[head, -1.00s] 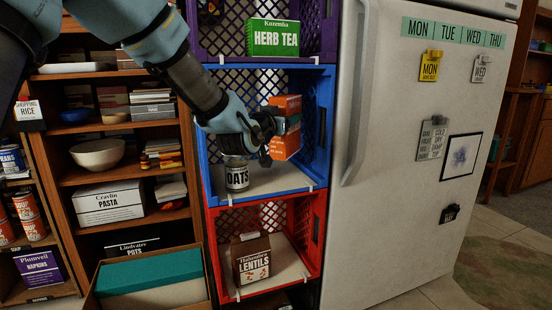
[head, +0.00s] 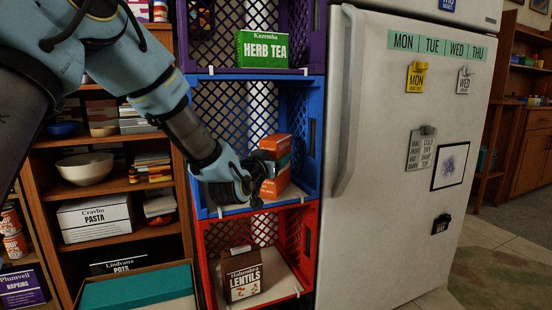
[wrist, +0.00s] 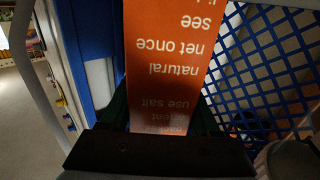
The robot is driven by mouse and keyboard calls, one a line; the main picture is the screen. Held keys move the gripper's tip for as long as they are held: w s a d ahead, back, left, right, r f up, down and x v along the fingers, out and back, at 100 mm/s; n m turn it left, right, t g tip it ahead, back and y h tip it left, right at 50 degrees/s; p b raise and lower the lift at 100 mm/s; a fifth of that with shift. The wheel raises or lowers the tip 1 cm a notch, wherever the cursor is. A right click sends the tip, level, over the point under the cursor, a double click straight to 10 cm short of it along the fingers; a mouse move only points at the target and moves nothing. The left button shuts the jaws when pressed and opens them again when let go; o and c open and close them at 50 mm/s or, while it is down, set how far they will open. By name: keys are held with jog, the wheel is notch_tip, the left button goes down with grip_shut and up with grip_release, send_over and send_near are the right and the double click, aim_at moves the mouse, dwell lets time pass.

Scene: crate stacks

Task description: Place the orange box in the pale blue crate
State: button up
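The orange box (head: 271,187) stands roughly upright inside the middle crate of the stack, a strong blue crate (head: 202,147). No crate looks pale blue. My gripper (head: 268,168) reaches in from the left, with a finger across the box's side. In the wrist view the box (wrist: 170,60) fills the space between the fingers, its print upside down, and the gripper looks shut on it. The box's bottom is at or just above the crate floor; I cannot tell whether it touches. The blue lattice wall (wrist: 270,70) is to its right in the wrist view.
A purple crate (head: 320,40) with a green herb tea box (head: 263,50) is above. A red crate (head: 308,255) with a brown lentils box (head: 241,275) is below. A white fridge (head: 380,200) stands close on the right, wooden shelves (head: 125,187) on the left.

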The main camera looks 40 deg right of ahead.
jog(key=o, duration=0.4)
jog(key=shift+o, duration=0.2)
jog(key=v, duration=1.2)
jog(key=shift+p, duration=0.4)
jog(key=shift+a+r, duration=0.1)
